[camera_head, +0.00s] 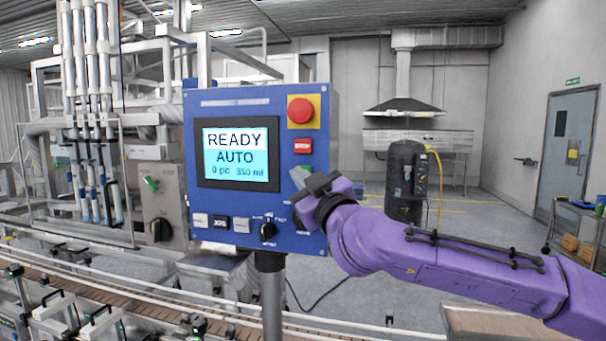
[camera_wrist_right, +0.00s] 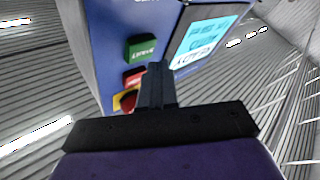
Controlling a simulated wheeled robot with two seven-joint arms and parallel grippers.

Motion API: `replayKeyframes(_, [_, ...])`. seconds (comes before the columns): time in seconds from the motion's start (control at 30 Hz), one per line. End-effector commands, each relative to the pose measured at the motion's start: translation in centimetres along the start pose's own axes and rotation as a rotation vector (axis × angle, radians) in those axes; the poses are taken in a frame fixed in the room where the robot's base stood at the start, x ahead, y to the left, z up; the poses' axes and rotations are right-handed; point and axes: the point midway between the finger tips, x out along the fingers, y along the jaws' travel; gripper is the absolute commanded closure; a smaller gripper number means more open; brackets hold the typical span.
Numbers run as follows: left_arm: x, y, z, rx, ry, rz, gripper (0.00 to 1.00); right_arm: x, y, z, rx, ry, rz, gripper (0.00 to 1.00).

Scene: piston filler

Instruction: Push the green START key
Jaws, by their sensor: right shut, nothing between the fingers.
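The blue control panel (camera_head: 232,96) stands on a post, its screen (camera_head: 238,155) reading READY, AUTO, 0 pc and 350 ml. The green START key (camera_wrist_right: 142,49) shows clearly in the right wrist view, with its lettering upside down. In the wrist view the fingertips (camera_wrist_right: 158,68) lie beside the green key's lower right corner. I cannot tell whether they touch anything. My left gripper is out of view.
A red emergency-stop button (camera_head: 301,110) on a yellow plate sits above the red key. A black selector knob (camera_head: 268,232) and small keys line the panel's bottom. A conveyor (camera_head: 120,311) runs in front. A dark cylinder (camera_head: 405,180) stands behind on open floor.

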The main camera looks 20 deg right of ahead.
Motion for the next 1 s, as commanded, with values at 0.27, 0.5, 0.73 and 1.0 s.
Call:
replayKeyframes(0.27, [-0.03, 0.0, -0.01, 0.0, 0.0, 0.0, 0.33, 0.03, 0.02, 0.0, 0.0, 0.0, 0.0, 1.0])
replayKeyframes(0.5, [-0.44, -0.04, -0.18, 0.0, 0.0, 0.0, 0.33, 0.6, 0.44, 0.29, -0.001, 0.0, 0.0, 1.0])
replayKeyframes(0.73, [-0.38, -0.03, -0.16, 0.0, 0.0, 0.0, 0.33, 0.61, 0.42, 0.41, 0.0, 0.0, 0.0, 1.0])
replayKeyframes(1.0, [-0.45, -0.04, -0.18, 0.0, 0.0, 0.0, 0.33, 0.73, 0.52, 0.47, 0.0, 0.0, 0.0, 1.0])
